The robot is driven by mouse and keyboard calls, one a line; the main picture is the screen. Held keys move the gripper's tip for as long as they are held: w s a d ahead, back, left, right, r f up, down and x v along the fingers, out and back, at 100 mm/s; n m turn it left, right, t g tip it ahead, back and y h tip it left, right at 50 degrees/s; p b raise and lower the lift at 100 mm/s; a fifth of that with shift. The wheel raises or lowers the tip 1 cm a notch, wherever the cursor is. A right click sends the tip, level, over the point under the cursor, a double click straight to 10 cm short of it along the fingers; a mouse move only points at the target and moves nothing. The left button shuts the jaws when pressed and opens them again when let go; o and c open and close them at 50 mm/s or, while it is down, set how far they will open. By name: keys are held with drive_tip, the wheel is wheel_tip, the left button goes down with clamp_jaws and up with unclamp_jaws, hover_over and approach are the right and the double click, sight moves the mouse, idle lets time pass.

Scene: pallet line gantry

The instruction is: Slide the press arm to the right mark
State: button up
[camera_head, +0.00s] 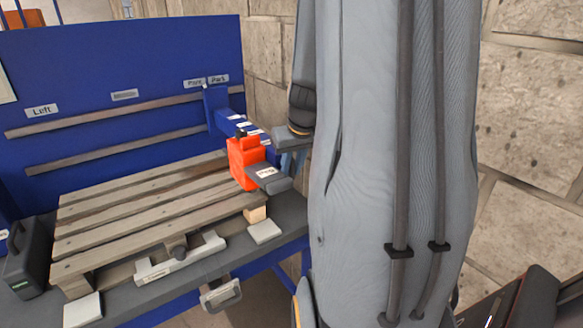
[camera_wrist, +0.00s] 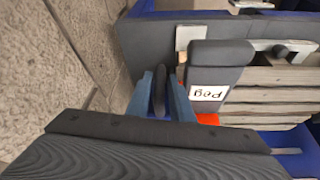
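The press arm (camera_head: 224,115) is a blue bar reaching out from two rails on the blue back panel, near the label that reads "Park". It carries a red-orange block (camera_head: 243,160) with a dark grey piece labelled "Peg" (camera_head: 280,185). In the wrist view this labelled piece (camera_wrist: 215,75) is just right of my fingers. My gripper (camera_head: 293,162) points down beside it. Its blue fingers (camera_wrist: 160,95) have a dark upright shape between them; I cannot tell whether they press on it. My sleeved arm hides the right side of the panel.
A wooden pallet (camera_head: 130,205) lies on the grey bench (camera_head: 200,278) below the press arm. A pale clamp-like fitting (camera_head: 180,256) is at its front edge. A dark case (camera_head: 30,258) stands at left. A "Left" label (camera_head: 41,111) marks the panel's left. A stone wall (camera_head: 530,110) is close at right.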

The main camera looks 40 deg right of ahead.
drive_tip(key=shift+b+v, duration=0.6)
drive_tip(key=shift+v, duration=3.3)
drive_tip(key=shift+a, duration=0.1)
